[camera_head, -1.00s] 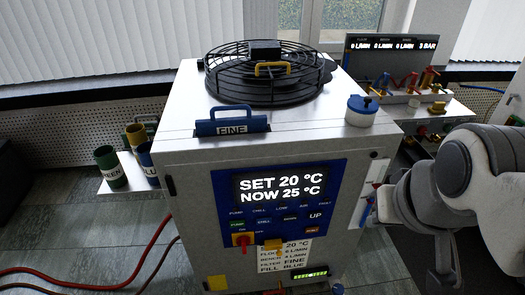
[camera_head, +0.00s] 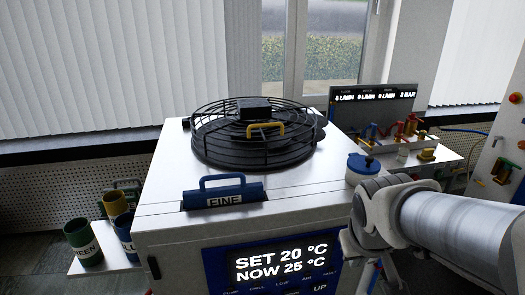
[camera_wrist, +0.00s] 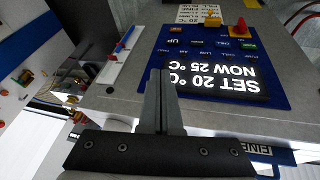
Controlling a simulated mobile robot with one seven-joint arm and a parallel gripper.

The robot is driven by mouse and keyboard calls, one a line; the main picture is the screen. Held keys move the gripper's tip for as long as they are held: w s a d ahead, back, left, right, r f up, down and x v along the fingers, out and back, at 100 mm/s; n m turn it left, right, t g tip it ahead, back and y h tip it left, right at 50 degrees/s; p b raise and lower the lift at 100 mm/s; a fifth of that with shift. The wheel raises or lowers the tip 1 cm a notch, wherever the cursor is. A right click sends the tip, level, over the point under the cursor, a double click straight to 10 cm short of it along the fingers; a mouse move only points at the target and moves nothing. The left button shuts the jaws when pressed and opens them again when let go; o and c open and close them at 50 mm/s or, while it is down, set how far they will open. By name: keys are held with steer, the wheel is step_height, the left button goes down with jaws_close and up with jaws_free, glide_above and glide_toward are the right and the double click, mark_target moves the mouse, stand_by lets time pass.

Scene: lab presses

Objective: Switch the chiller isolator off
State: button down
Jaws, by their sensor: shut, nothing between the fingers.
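The chiller is a white cabinet (camera_head: 165,245) with a blue front panel reading SET 20 °C, NOW 25 °C. In the wrist view the blue panel (camera_wrist: 262,75) appears upside down. A red rotary knob on a yellow plate (camera_wrist: 241,28), which looks like the isolator, sits at the panel's far edge; its set position is too small to read. It is out of the head view. My gripper (camera_wrist: 160,75) is shut and empty, in front of the panel's display and apart from the knob. In the head view only my arm shows, at the right.
A yellow fitting (camera_wrist: 212,19) is beside the red knob. A black fan guard (camera_head: 255,135), a blue-handled FINE filter (camera_head: 224,194) and a blue-capped filler (camera_head: 362,168) are on the chiller top. Coloured cups (camera_head: 83,241) stand left; a valve bench (camera_head: 440,158) stands right.

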steer(key=w+f+n+g+y+b, duration=0.1)
steer(key=w+f, duration=0.2)
steer(key=f, duration=0.7)
steer(key=w+f+n+g+y+b, duration=0.1)
steer(key=w+f+n, duration=0.15)
steer(key=f, duration=0.65)
steer(key=a+f+y+b, duration=0.1)
steer(key=a+f+y, duration=0.5)
steer(key=a+f, duration=0.5)
step_height(320, 180, down, 2)
steer(key=shift+w+a+f, duration=0.15)
steer(key=shift+w+a, duration=0.05)
steer(key=shift+w, duration=0.1)
steer(key=shift+f+m, duration=0.15)
steer(key=shift+m, duration=0.1)
steer(key=w+a+f+b, duration=0.1)
steer(key=a+f+b, duration=0.2)
steer(key=a+f, duration=0.4)
steer(key=shift+w+a+f, duration=0.3)
steer(key=shift+a+f, duration=0.1)
steer(key=shift+a, duration=0.75)
